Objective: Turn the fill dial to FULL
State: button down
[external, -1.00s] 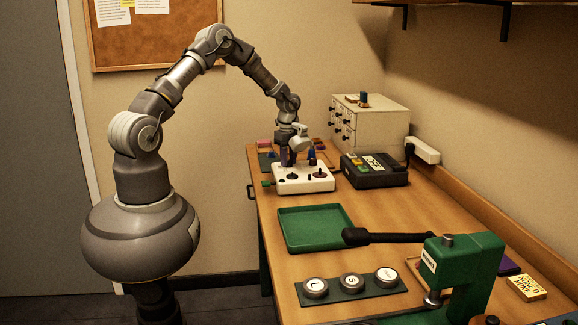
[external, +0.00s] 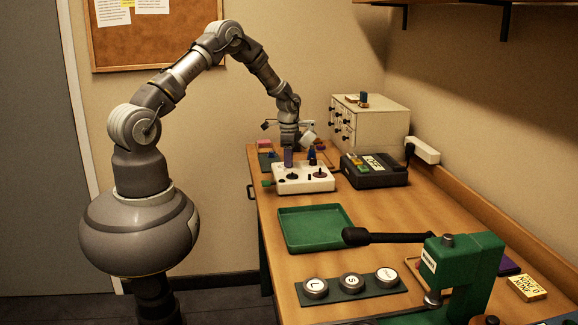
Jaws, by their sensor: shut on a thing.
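A white control box (external: 305,184) stands near the far left end of the wooden table. Its top carries a dark knob (external: 292,177), a dark reddish knob (external: 320,174) and a blue upright part (external: 312,157). A green knob (external: 267,183) sticks out at its left. My gripper (external: 288,163) points down at the back left of the box top and is shut on a dial there. The fingers and wrist mostly hide this dial. The FULL mark and the dial's pointer are too small to read.
A black device with coloured keys (external: 374,170) stands right of the box, with a white drawer cabinet (external: 376,122) behind. A green tray (external: 316,248) lies in front. A green press (external: 462,265) with a long black lever (external: 385,237) stands nearer.

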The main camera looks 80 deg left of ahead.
jog(key=n, duration=1.2)
jog(key=shift+w+r+p, duration=0.1)
jog(key=shift+p, duration=0.25)
jog(key=shift+n, duration=0.3)
jog(key=c, duration=0.8)
grip_release()
notch_tip(320, 180, up, 8)
jog(key=shift+f+p, duration=0.15)
jog(key=shift+p, duration=0.6)
